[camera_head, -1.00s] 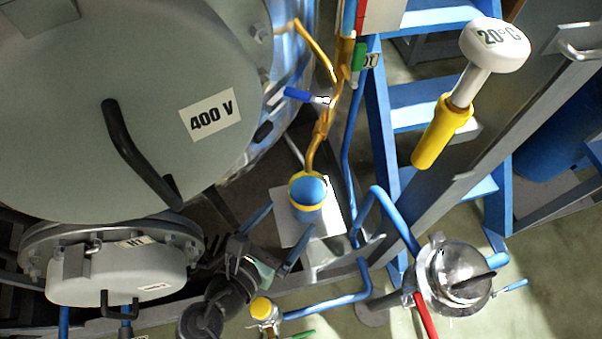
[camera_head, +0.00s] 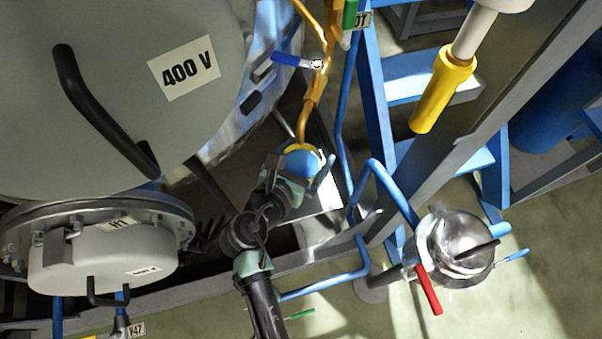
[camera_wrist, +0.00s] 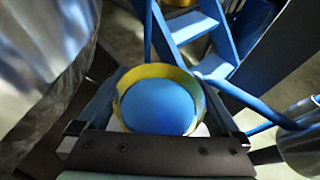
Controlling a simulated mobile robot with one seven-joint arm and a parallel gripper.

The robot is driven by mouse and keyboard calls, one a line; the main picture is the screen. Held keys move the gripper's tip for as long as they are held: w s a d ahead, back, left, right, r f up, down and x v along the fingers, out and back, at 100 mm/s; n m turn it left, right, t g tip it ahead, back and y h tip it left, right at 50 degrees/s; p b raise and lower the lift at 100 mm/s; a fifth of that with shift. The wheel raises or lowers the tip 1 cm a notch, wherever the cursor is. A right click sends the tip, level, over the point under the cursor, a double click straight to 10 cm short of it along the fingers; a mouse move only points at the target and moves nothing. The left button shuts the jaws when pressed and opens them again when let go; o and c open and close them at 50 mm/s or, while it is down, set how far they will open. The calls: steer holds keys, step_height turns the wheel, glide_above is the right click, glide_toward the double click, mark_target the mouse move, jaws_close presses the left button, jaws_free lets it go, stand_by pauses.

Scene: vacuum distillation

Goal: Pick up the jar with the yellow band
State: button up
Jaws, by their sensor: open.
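The jar with the yellow band (camera_head: 303,162) stands below the end of an orange pipe, in the middle of the head view. It has a blue round top with a yellow rim. My gripper (camera_head: 298,172) is open, with a finger on each side of the jar. In the wrist view the jar (camera_wrist: 158,107) sits between the two open fingers, its near side close to the gripper's dark body. I cannot tell whether the fingers touch it. The lower part of the jar is hidden by my gripper in the head view.
A large grey vessel marked 400 V (camera_head: 120,100) is on the left, with a smaller flanged vessel (camera_head: 105,255) below. A blue-handled valve (camera_head: 295,62) is on the orange pipe (camera_head: 318,85) above. Blue ladder steps (camera_head: 415,85) and a steel pot (camera_head: 450,250) are on the right.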

steer(key=shift+w+d, duration=0.1)
steer(key=shift+w, duration=0.05)
jaws_close()
stand_by(0.4)
steer(key=shift+r, duration=0.15)
